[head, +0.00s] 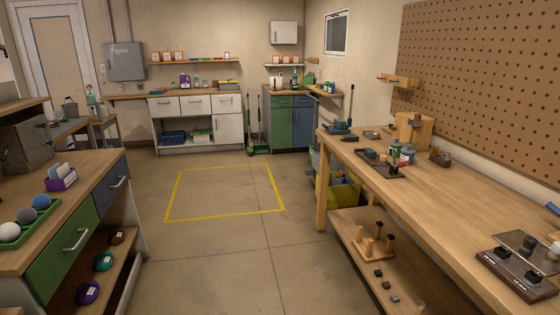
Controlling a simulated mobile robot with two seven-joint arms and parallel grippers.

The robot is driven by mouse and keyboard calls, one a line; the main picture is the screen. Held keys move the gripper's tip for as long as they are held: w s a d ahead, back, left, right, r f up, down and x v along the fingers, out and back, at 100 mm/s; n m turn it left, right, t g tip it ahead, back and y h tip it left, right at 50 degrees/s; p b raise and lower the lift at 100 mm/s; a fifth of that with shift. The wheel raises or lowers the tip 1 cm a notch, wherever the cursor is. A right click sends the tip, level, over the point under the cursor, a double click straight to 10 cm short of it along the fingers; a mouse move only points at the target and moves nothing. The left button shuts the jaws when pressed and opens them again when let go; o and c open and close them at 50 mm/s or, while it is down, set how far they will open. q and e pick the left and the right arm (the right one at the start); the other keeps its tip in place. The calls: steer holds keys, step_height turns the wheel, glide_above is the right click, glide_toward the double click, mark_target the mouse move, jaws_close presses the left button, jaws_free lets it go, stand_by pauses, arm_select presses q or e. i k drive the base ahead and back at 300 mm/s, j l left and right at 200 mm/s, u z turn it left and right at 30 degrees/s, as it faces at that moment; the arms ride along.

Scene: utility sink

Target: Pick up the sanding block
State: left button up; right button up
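I cannot single out the sanding block with certainty. Several small dark grey blocks (386,285) lie on the lower shelf of the right-hand workbench, but they are too small to identify. A dark tray (398,173) on that workbench's top holds small blue and red items and bottles, also too small to name. A blue-grey object (338,128) sits at the bench's far end. Neither of my grippers is in view.
The wooden workbench (450,215) runs along the right under a pegboard (490,80). A cabinet with a green drawer (62,250) stands at left. A yellow floor outline (225,217) surrounds clear floor. Green and blue cabinets (279,127) stand at the back.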

mark_target(370, 153)
steer(key=i+z, duration=0.15)
steer(key=i, duration=0.45)
steer(key=i+j+z, duration=0.2)
steer(key=i, duration=0.45)
steer(key=i+j+z, duration=0.15)
steer(key=i+z, duration=0.25)
steer(key=i+j+z, duration=0.2)
steer(key=z, duration=0.25)
steer(key=i+j+z, duration=0.5)
steer(key=j+z, duration=0.35)
steer(key=l, duration=0.1)
